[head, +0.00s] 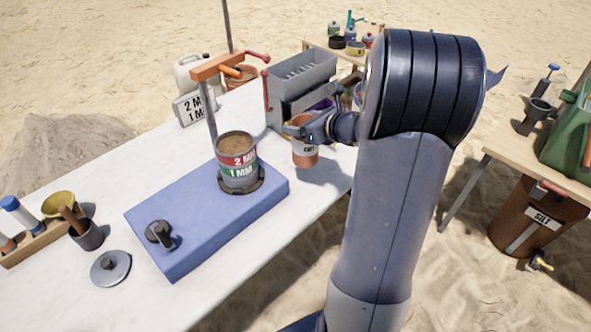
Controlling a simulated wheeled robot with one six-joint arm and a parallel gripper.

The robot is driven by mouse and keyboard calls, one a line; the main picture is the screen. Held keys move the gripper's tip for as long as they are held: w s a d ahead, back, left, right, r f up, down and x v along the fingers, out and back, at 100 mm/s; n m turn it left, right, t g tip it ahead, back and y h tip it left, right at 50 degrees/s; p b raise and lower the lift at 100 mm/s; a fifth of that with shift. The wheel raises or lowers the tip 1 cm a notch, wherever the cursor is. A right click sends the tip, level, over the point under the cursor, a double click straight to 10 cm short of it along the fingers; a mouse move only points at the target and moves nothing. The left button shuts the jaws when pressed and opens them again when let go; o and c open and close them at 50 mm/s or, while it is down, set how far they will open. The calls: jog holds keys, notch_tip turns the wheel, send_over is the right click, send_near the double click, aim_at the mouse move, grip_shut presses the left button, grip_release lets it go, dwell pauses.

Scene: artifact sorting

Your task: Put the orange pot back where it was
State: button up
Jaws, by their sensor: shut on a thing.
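The orange pot (305,155) with a white label is near the right edge of the white table, in front of the grey box-shaped machine. My gripper (300,130) is shut on the orange pot near its rim, reaching in from the right. A shadow lies on the table beside the pot; I cannot tell whether its base touches the tabletop. Part of the label and the pot's upper right side are hidden by my gripper.
The grey machine (300,80) with red handles is close behind. A lid (110,267) and dark cup (87,235) lie front left. A brown silt bin (535,215) stands right.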

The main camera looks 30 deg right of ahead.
aim_at(301, 150)
notch_tip(301, 150, down, 9)
jog(key=shift+f+b, duration=0.2)
jog(key=shift+b, duration=0.5)
jog(key=shift+f, duration=0.15)
jog(key=o, duration=1.5)
jog(key=shift+r, duration=0.25)
jog(key=v, duration=1.2)
jog(key=shift+f, duration=0.1)
